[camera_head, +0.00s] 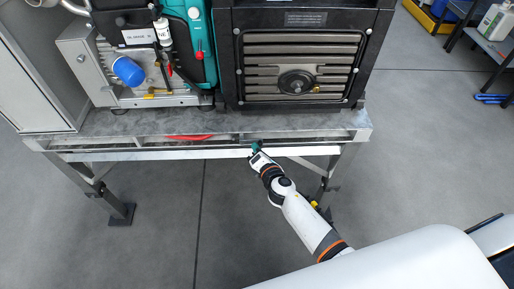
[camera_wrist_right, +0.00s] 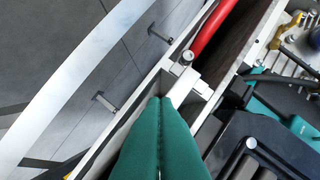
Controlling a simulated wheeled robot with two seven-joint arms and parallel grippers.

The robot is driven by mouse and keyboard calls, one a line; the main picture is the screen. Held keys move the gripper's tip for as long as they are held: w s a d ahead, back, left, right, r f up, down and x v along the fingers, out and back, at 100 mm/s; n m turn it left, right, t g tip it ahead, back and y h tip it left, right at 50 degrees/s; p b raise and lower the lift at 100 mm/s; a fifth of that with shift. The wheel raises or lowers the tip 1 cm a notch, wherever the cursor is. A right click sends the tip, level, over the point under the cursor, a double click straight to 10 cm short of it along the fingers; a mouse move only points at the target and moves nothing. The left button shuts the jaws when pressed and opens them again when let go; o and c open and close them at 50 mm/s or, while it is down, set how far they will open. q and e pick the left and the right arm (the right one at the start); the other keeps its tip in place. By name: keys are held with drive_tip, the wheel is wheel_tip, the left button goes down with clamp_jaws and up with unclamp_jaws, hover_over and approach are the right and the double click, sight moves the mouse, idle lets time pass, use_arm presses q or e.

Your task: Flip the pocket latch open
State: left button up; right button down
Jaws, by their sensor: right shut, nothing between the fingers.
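My right gripper (camera_head: 255,147) reaches up to the front edge of the metal table, near the middle of its long rail. In the right wrist view its two green fingers (camera_wrist_right: 160,105) are pressed together, with nothing between them. Their tips are at a pale rail, close to a small white block (camera_wrist_right: 202,88) and a round metal knob (camera_wrist_right: 187,57). These may belong to the pocket latch, but I cannot tell for certain. Whether the tips touch the rail is unclear. In the head view the gripper hides this spot. My left gripper is not in view.
The metal table (camera_head: 110,122) carries a black framed machine (camera_head: 300,18) and a green unit (camera_head: 200,50). A red hose or bar (camera_head: 190,137) lies in the slot under the top; it also shows in the right wrist view (camera_wrist_right: 208,28). The floor (camera_head: 130,240) in front is clear.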

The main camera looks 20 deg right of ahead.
sight(245, 141)
drive_tip(key=shift+w+a+r+n+g+h+p, duration=0.1)
drive_tip(key=shift+a+r+n+g+h+p, duration=0.4)
drive_tip(key=shift+n+p, duration=1)
drive_tip(key=shift+w+a+r+n+g+h+p, duration=0.2)
drive_tip(key=shift+r+n+h+p, duration=0.55)
drive_tip(key=shift+p, duration=1.4)
drive_tip(key=shift+a+r+n+g+h+p, duration=0.15)
drive_tip(key=shift+r+n+g+h+p, duration=0.5)
drive_tip(key=shift+p, duration=1.2)
drive_tip(key=shift+w+a+r+n+h+p, duration=0.1)
drive_tip(key=shift+a+r+n+h+p, duration=0.15)
drive_tip(key=shift+n, duration=0.3)
drive_tip(key=shift+a+n+h+p, duration=0.1)
drive_tip(key=shift+n+h+p, duration=0.2)
drive_tip(key=shift+n, duration=0.25)
drive_tip(key=shift+w+a+r+n+h, duration=0.1)
drive_tip(key=shift+a+n+h, duration=0.2)
drive_tip(key=shift+n+h, duration=0.2)
drive_tip(key=shift+w+a+r+n+h, duration=0.1)
drive_tip(key=shift+a+n+h, duration=0.25)
drive_tip(key=shift+n, duration=0.25)
drive_tip(key=shift+p, duration=0.35)
